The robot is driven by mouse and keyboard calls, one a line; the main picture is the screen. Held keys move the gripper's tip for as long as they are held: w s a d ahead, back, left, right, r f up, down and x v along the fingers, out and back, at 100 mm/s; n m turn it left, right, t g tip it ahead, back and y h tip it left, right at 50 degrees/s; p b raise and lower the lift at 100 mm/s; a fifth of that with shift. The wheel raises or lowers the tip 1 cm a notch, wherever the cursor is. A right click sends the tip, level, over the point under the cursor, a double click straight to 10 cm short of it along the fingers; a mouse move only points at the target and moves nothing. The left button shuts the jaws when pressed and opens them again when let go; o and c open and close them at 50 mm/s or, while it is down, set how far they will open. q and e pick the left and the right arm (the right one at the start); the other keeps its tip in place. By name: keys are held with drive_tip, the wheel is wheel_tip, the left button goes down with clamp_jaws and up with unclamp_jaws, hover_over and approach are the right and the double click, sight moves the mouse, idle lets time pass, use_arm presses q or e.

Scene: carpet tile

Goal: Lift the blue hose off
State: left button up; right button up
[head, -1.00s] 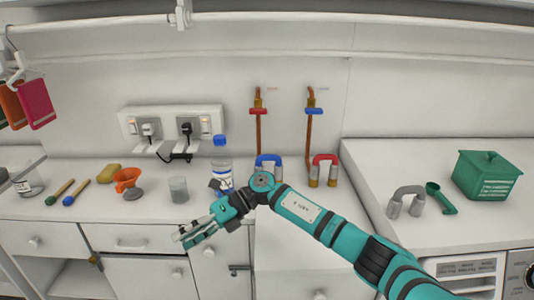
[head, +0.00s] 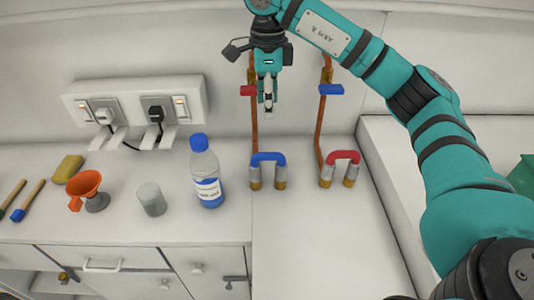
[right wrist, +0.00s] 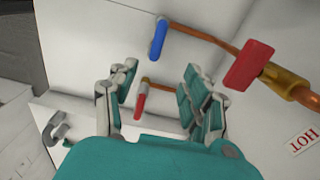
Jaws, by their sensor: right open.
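The blue hose (head: 267,158) is an upside-down U with a blue top and grey and brass ends. It stands upright on the counter at the foot of the left copper pipe, and shows near the top of the right wrist view (right wrist: 157,38). My right gripper (head: 268,106) points down, open and empty, above the blue hose and apart from it. In the right wrist view, the open fingers (right wrist: 158,92) have the red hose (right wrist: 140,104) between them in the picture, well beyond the fingertips. My left gripper is out of view.
The red hose (head: 342,158) stands just right of the blue one. A red valve handle (head: 249,90) is close by my right gripper; a blue handle (head: 331,89) is further right. A bottle (head: 206,177) stands left of the blue hose. The counter in front is clear.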

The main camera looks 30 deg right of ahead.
hover_over(268, 153)
wheel_tip(268, 153, down, 5)
wheel_tip(268, 153, down, 6)
drive_tip(key=shift+r+p, duration=0.2)
drive_tip(key=shift+p, duration=1)
drive_tip(key=shift+f, duration=0.25)
drive_tip(key=shift+s+f, duration=0.1)
drive_tip(key=shift+f, duration=0.1)
wheel_tip(268, 153, down, 4)
drive_tip(key=p, duration=0.3)
drive_tip(key=shift+f, duration=0.45)
drive_tip(key=shift+a, duration=0.1)
drive_tip(key=shift+c, duration=0.7)
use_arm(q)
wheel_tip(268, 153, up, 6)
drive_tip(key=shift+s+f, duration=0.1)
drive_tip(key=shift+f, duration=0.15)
use_arm(e)
clamp_jaws()
